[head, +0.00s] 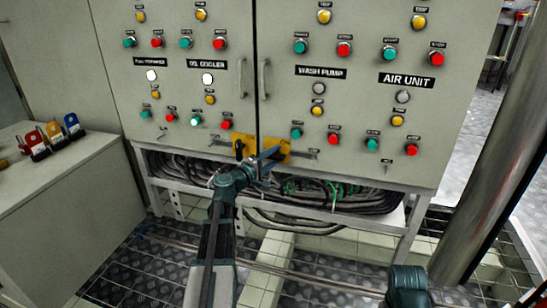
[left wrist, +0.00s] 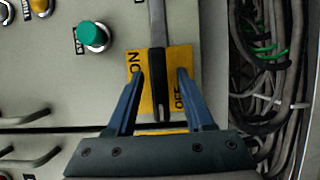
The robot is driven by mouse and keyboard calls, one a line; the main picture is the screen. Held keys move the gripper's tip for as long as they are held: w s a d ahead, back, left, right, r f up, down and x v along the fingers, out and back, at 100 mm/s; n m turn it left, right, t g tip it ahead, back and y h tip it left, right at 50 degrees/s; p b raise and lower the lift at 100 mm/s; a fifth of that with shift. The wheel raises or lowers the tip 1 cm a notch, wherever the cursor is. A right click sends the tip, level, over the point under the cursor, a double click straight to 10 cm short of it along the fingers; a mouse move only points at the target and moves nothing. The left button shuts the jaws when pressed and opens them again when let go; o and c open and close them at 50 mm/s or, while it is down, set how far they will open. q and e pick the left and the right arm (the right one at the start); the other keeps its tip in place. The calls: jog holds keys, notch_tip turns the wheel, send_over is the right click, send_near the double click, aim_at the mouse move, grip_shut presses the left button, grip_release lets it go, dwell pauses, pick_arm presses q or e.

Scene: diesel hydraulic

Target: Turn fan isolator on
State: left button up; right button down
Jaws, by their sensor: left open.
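A yellow isolator plate (head: 275,150) sits low on the right cabinet door, beside the seam. In the left wrist view the plate (left wrist: 178,62) reads ON and OFF. Its black handle (left wrist: 158,85) lies between the two words, with a grey bar (left wrist: 157,22) in line with it. My left gripper (head: 268,157) is open at this plate. In the left wrist view its fingers (left wrist: 162,98) are on either side of the handle, with a gap showing on each side. I cannot read a fan label.
A second yellow plate (head: 246,146) with a dark handle sits just left of the seam. Green and red buttons and lamps fill the doors above. Cables (head: 340,198) hang below the cabinet. A side bench (head: 60,175) holds coloured padlocks; a thick pipe (head: 490,150) stands right.

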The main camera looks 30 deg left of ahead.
pick_arm(q)
grip_shut()
dwell(0.4)
jog(key=m+g+p, duration=0.1)
jog(key=m+p, duration=0.1)
jog(key=shift+r+m+p, duration=0.2)
jog(key=shift+m+p, duration=0.2)
jog(key=m+g+y+p, duration=0.1)
jog(key=m, duration=0.1)
jog(key=m+y+p, duration=0.1)
jog(key=m+p, duration=0.1)
jog(key=shift+g, duration=0.4)
jog(key=m+g+y+p, duration=0.1)
jog(key=m+p, duration=0.1)
jog(key=m, duration=0.1)
jog(key=shift+f+y, duration=0.15)
jog(key=shift+y, duration=0.25)
jog(key=shift+f+m+g+y+p, duration=0.1)
jog(key=shift+m+g+y+p, duration=0.3)
jog(key=shift+m+y, duration=1)
jog(key=shift+m+h, duration=0.3)
jog(key=shift+m, duration=0.2)
